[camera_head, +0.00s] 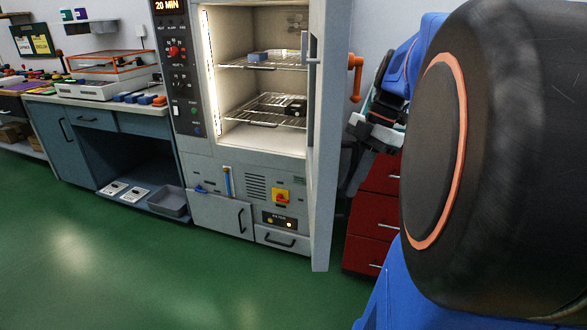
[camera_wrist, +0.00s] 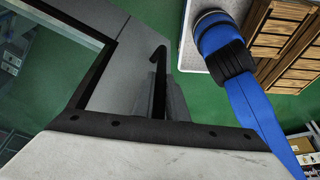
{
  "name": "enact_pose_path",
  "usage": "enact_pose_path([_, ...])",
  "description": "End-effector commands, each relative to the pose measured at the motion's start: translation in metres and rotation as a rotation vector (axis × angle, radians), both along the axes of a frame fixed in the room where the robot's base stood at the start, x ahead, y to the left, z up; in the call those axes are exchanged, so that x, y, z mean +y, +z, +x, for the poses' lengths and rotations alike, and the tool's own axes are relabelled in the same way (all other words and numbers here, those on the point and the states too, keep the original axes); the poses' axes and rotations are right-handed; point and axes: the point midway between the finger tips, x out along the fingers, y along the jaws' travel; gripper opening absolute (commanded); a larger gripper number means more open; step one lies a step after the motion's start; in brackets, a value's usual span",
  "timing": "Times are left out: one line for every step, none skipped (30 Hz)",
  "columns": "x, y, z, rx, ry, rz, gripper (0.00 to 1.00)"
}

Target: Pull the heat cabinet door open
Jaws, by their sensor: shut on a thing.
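The heat cabinet (camera_head: 205,165) stands in the middle of the head view with its lit chamber exposed. Its door (camera_head: 322,190) stands swung open and shows nearly edge-on. In the wrist view the door's grey panel (camera_wrist: 122,48) and dark-framed window fill the left. The black bar handle (camera_wrist: 158,85) stands out from the panel. My gripper (camera_wrist: 165,98) is shut on this handle; its fingertips are partly hidden by the dark wrist part in front.
Wire racks (camera_head: 275,110) inside the cabinet hold small items. A red drawer cabinet (camera_head: 372,215) stands right of the door, close behind it. A workbench (camera_head: 100,110) with trays is at the left. The green floor (camera_head: 190,280) in front is clear. Wooden crates (camera_wrist: 285,45) show in the wrist view.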

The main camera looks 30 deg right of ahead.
Motion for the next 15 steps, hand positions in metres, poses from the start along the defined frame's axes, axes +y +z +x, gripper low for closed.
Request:
enact_pose_path([-0.0004,0.0005,0.0003,-0.001,0.0,-0.001,0.0])
enact_pose_path([-0.0004,0.0005,0.0003,-0.001,0.0,-0.001,0.0])
enact_pose_path([-0.0004,0.0005,0.0004,-0.001,0.0,-0.001,0.0])
enact_pose_path([-0.0004,0.0005,0.0004,-0.001,0.0,-0.001,0.0])
enact_pose_path([-0.0004,0.0005,0.0004,-0.001,0.0,-0.001,0.0])
enact_pose_path([-0.0003,0.0006,0.0004,-0.001,0.0,-0.001,0.0])
enact_pose_path([-0.0003,0.0006,0.0004,-0.001,0.0,-0.001,0.0])
enact_pose_path([-0.0003,0.0006,0.0005,-0.001,0.0,-0.001,0.2])
enact_pose_path([-0.0002,0.0005,0.0004,-0.001,0.0,-0.001,0.29])
enact_pose_path([-0.0002,0.0005,0.0004,-0.001,0.0,-0.001,0.31])
enact_pose_path([-0.0002,0.0004,0.0004,-0.001,0.0,-0.001,0.31])
enact_pose_path([-0.0002,0.0003,0.0004,-0.001,0.0,-0.001,0.31])
enact_pose_path([-0.0002,0.0003,0.0004,-0.001,0.0,-0.001,0.31])
enact_pose_path([-0.0001,0.0003,0.0003,-0.001,0.0,-0.001,0.31])
enact_pose_path([-0.0001,0.0002,0.0003,-0.001,0.0,-0.001,0.31])
